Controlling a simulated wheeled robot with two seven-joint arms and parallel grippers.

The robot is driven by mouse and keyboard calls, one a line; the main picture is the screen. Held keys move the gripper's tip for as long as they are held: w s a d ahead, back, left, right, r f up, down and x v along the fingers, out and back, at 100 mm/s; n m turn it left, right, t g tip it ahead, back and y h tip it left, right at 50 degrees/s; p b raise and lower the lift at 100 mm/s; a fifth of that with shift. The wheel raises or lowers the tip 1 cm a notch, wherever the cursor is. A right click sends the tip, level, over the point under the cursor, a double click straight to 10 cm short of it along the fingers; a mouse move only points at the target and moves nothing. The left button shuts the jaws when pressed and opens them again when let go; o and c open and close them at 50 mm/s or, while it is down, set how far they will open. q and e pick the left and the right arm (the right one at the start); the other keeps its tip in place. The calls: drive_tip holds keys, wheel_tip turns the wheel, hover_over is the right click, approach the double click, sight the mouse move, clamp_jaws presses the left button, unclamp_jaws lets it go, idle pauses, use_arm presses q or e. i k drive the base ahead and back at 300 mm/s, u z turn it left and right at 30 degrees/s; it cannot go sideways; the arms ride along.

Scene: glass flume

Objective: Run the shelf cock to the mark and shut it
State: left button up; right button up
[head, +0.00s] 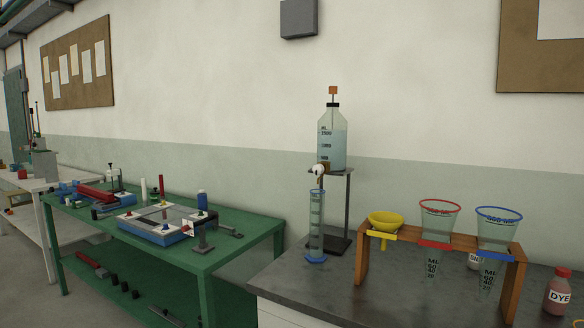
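A clear bottle of pale liquid (332,145) with a black cap and an orange block on top stands on a dark raised shelf stand (345,205). The cock (321,169), with a pale round body and a brownish spout, sits at the bottle's lower left. I cannot tell whether it is open. A tall clear graduated cylinder (316,225) with a blue base stands upright on the grey bench, below the cock. Its liquid level and mark are too small to read. Neither of my grippers is in view.
A wooden rack (440,242) on the grey bench (290,284) holds a yellow funnel (385,219) and two clear graduated cups, rimmed red and blue. A dye bottle (557,293) stands at right. A cluttered green table (222,256) is at left. Bench front left of the cylinder is clear.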

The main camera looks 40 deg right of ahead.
sight(318, 169)
drive_tip(key=z, duration=0.65)
drive_tip(key=i, duration=1.1)
drive_tip(key=z, duration=1.3)
drive_tip(key=i, duration=0.15)
drive_tip(key=z, duration=0.15)
